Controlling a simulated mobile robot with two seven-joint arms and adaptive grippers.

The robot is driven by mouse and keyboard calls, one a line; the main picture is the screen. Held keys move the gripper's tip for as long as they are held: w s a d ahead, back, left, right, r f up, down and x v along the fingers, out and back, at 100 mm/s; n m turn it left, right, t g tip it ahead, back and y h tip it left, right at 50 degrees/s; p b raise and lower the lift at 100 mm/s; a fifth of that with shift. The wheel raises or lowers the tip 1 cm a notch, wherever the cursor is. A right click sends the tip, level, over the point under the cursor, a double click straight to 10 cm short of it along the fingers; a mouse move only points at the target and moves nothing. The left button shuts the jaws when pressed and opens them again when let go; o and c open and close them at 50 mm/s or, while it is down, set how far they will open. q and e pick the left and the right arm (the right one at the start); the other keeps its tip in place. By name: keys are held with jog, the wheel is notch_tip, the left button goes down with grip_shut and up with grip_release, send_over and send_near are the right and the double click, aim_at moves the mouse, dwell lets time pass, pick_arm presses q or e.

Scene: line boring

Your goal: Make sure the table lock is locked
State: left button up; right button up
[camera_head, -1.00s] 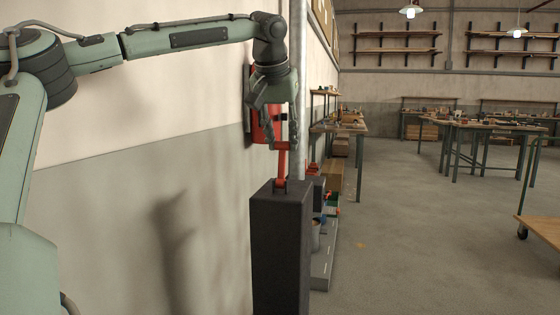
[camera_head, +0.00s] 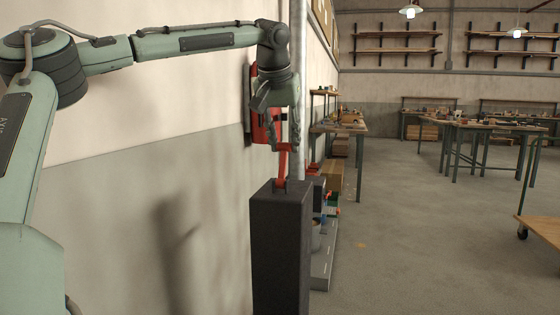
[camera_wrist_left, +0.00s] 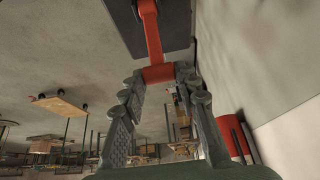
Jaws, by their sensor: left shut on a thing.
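The table lock appears to be the red lever (camera_head: 283,168) on top of a tall dark box (camera_head: 281,235) beside the wall. The lever stands up from the box top. My left gripper (camera_head: 284,146) comes down over it from above, with its fingers at the lever's upper end. In the left wrist view the lever (camera_wrist_left: 151,35) runs from the dark box to a red crossbar (camera_wrist_left: 158,73) between the fingertips. My left gripper (camera_wrist_left: 160,77) is shut on that crossbar. My right gripper is not in view.
A red object (camera_head: 262,128) hangs on the wall behind my gripper, close to it. A grey pipe (camera_head: 298,70) rises just to the right. Workbenches (camera_head: 360,129) stand farther back. The floor (camera_head: 420,240) to the right is open, with a wheeled cart (camera_head: 543,230) at the edge.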

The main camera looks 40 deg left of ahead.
pick_arm(q)
jog(key=shift+w, duration=0.1)
jog(key=shift+w+a+f, duration=0.45)
jog(key=shift+w+f, duration=0.1)
jog(key=shift+w, duration=0.15)
jog(key=shift+w+a+f, duration=0.4)
jog(key=shift+w+f, duration=0.3)
jog(key=shift+f, duration=0.05)
jog(key=shift+x, duration=1.05)
